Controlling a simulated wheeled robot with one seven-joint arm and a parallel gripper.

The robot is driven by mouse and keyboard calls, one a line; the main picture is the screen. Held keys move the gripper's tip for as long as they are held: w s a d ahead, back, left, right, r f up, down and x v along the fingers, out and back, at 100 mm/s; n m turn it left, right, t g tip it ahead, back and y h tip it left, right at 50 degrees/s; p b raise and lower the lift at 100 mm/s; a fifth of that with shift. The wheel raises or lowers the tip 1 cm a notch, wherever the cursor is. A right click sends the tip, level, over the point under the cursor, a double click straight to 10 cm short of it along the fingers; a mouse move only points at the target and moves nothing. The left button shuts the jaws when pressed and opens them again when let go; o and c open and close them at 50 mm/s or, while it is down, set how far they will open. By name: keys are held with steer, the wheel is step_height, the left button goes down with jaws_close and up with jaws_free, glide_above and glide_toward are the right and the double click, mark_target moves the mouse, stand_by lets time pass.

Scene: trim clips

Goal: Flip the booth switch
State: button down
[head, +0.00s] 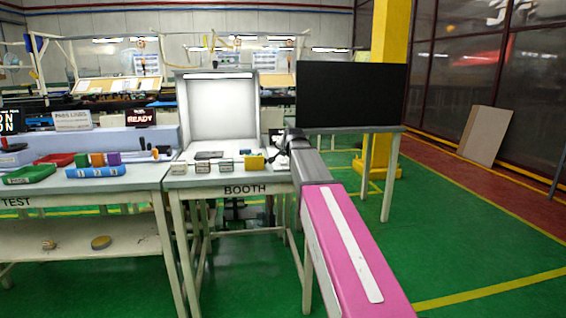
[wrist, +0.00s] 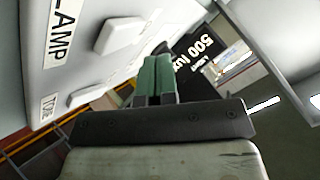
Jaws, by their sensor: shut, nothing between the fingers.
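The white booth (head: 178,115) stands on the table marked BOOTH, its inside brightly lit. In the wrist view a white panel (wrist: 75,75) carries a label reading "LAMP" and a pale raised rocker switch (wrist: 122,35) beside it. My gripper (wrist: 158,62) shows green fingers pressed together, shut and empty, close to the panel and just right of and below the rocker in the picture. I cannot tell whether it touches the panel. In the head view my gripper (head: 279,147) is at the booth's right side, where my arm hides part of the area; the switch cannot be made out there.
A black display (wrist: 200,55) reading "500 lux" is just beyond the fingers. A large dark screen (head: 350,94) stands to the right. Green floor is open at right.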

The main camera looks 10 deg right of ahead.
mark_target(285, 162)
steer(key=shift+r, duration=0.1)
steer(key=shift+s+r, duration=0.2)
steer(key=shift+r, duration=1)
steer(key=shift+s+r, duration=0.15)
steer(key=shift+r, duration=1.05)
